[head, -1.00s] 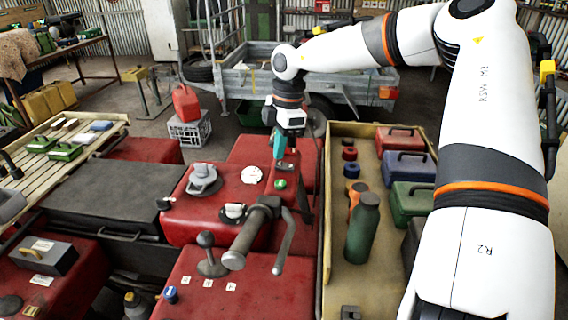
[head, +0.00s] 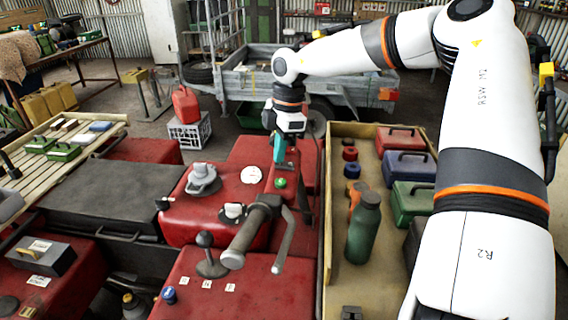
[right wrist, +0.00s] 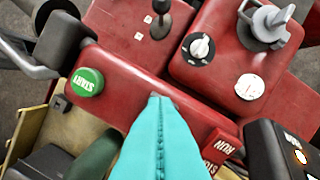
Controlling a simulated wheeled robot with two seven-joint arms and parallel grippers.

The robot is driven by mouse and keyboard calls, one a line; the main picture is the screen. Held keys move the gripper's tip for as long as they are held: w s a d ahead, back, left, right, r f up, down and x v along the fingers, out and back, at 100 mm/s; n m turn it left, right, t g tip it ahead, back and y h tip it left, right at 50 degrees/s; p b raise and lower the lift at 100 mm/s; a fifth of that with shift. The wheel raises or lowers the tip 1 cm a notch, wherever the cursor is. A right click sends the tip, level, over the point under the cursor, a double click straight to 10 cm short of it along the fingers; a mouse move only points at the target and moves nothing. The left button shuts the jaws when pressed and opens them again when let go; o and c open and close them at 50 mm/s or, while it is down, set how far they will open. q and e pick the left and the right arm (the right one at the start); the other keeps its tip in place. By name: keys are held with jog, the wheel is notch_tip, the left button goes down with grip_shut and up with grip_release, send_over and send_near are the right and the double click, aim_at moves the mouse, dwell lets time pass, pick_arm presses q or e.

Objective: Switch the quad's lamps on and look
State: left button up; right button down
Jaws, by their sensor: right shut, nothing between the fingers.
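The quad's red body (head: 190,222) fills the middle of the head view. A white-topped rotary knob (head: 234,211) sits on it; the right wrist view shows this knob (right wrist: 199,46) on a black dial with small white marks. A green START button (right wrist: 87,82) and a red RUN/STOP switch (right wrist: 222,143) lie on the red bar below it. My right gripper (head: 279,160), with teal fingers, is shut and empty. Its fingertips (right wrist: 158,98) appear over the red bar between the button and the switch; contact cannot be told. No lamp can be made out. My left gripper is out of view.
A grey cap (head: 202,178), a white round gauge (head: 251,174), a ball-topped lever (head: 206,243) and a dark handlebar grip (head: 250,236) stand close around the knob. A tan tray (head: 327,235) with a green bottle (head: 364,230) and toolboxes lies to the right.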

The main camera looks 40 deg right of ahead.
jog(key=shift+f, duration=0.25)
jog(key=shift+r, duration=0.15)
jog(key=shift+r+p, duration=0.4)
jog(key=shift+r, duration=0.45)
jog(key=shift+r+p, duration=1.15)
jog(key=shift+r, duration=1.4)
